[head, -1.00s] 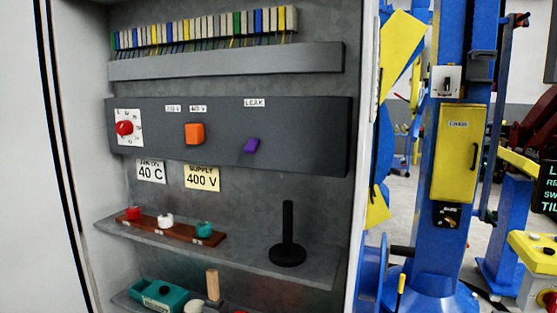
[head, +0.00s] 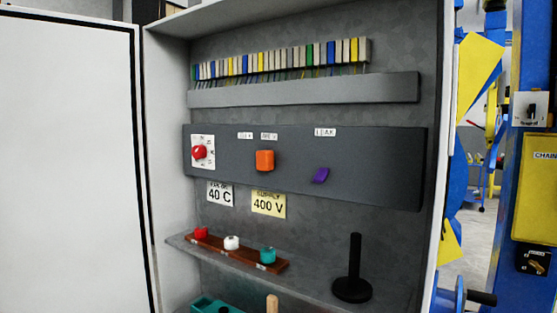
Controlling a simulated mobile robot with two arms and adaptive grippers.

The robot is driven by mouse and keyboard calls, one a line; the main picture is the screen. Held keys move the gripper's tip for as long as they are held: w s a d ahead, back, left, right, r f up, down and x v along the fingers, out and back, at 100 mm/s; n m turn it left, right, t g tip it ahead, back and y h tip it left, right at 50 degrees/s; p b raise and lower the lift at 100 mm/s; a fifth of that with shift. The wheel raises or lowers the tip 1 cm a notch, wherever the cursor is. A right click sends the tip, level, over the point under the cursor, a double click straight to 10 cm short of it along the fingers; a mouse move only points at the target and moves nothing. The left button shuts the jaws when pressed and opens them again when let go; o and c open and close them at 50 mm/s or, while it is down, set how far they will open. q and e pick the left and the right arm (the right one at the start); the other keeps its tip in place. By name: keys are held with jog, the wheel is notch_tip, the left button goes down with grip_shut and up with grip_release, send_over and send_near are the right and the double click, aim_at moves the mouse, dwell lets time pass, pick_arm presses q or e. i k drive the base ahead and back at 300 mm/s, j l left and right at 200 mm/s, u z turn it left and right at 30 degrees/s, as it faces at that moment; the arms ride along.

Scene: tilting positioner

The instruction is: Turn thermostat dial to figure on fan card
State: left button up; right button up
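The thermostat dial (head: 199,152) is a red knob on a white scale plate at the left end of a dark grey panel (head: 400,165) inside the open cabinet. The scale figures are too small to read surely. The white card (head: 219,194) below the dial reads 40 C; its top line is blurred, so I cannot tell whether it says fan. A yellow card (head: 268,204) beside it reads SUPPLY 400 V. Neither of my grippers shows in the head view.
An orange switch (head: 265,160) and a purple switch (head: 320,175) sit on the same panel. A shelf (head: 310,285) below holds a wooden strip with red, white and teal knobs and a black upright post (head: 354,270). The open cabinet door (head: 70,160) stands at left.

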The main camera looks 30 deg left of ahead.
aim_at(200, 152)
jog(key=k+j+u, duration=0.1)
jog(key=u, duration=1.25)
